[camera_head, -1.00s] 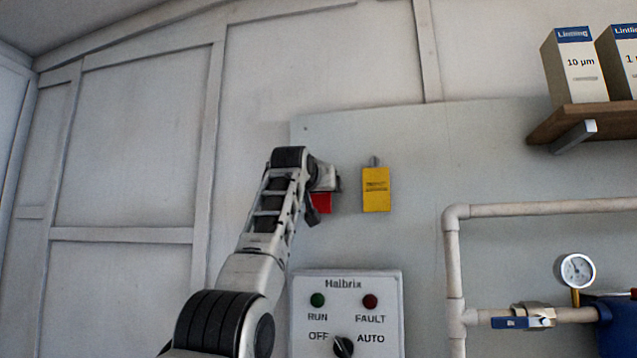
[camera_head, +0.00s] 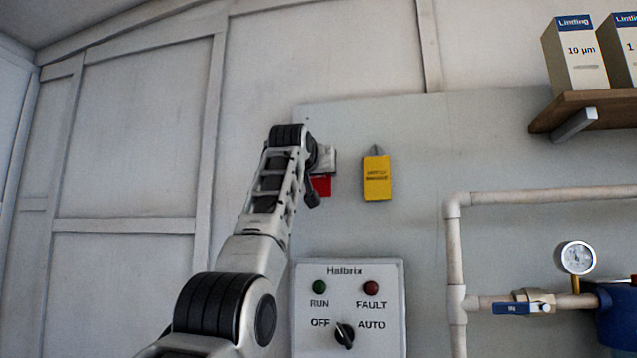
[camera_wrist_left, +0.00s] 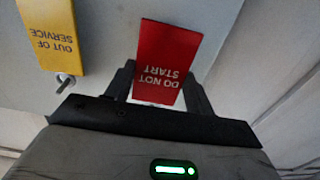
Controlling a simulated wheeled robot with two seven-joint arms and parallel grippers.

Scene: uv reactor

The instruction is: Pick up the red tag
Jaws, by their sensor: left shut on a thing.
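The red tag (camera_wrist_left: 165,60), with the words "DO NOT START", shows upside down in the left wrist view. In the head view a part of the red tag (camera_head: 321,187) shows beside my left arm's end. My left gripper (camera_wrist_left: 158,92) is shut on the red tag, with a dark finger on each side of it. In the head view the left gripper's fingers are mostly hidden behind my wrist. The tag's hook or hanging point is hidden. My right gripper is in neither view.
A yellow "OUT OF SERVICE" tag (camera_head: 377,178) hangs close by on the right. Below is a control box (camera_head: 348,290) with lamps and a knob. Pipes (camera_head: 452,250) with a gauge (camera_head: 577,258) and a shelf (camera_head: 580,108) with boxes are at the right.

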